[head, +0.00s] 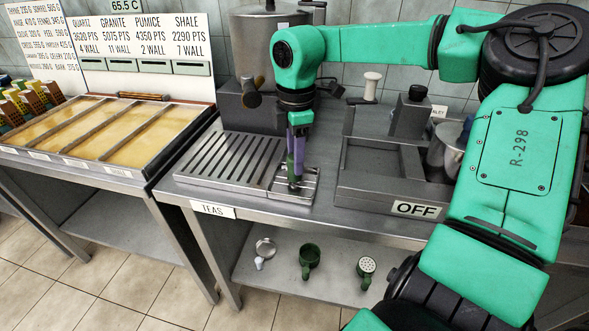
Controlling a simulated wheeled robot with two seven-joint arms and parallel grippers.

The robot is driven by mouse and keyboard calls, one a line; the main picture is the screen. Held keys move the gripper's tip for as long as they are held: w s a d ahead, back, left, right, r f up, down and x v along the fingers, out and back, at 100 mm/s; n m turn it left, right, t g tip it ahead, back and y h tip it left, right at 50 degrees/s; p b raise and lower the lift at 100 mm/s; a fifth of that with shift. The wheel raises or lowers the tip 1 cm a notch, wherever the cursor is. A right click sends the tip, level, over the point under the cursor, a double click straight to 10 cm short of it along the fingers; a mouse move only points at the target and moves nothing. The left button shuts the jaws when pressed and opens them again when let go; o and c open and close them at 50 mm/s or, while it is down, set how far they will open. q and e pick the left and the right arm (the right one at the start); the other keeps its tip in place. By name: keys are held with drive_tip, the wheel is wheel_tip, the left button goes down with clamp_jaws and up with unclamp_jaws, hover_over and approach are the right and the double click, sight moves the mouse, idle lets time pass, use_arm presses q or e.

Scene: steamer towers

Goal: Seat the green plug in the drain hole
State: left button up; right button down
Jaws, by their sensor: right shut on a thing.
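My right gripper (295,184) reaches straight down from my green arm onto the small metal plate (306,195) at the right end of the slatted drain tray. It is shut on a small dark green thing, which I take to be the green plug (293,181); the fingers hide most of it. Its lower end is at or just above the plate. The drain hole is not clearly visible; the fingertips and plug cover that spot. I cannot tell if the plug sits in it. My left gripper is not in view.
The slatted tray (230,158) lies left of the gripper, with a large steel boiler (255,45) behind. A metal basin (385,165) marked OFF stands to the right.

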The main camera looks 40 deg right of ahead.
drive_tip(key=shift+f+b, duration=0.55)
drive_tip(key=shift+f, duration=0.2)
idle(0.4)
drive_tip(key=shift+c, duration=2.1)
unclamp_jaws()
drive_tip(key=shift+r, duration=0.1)
wheel_tip(320, 180, up, 14)
drive_tip(key=p, duration=0.1)
drive_tip(key=shift+r, duration=0.2)
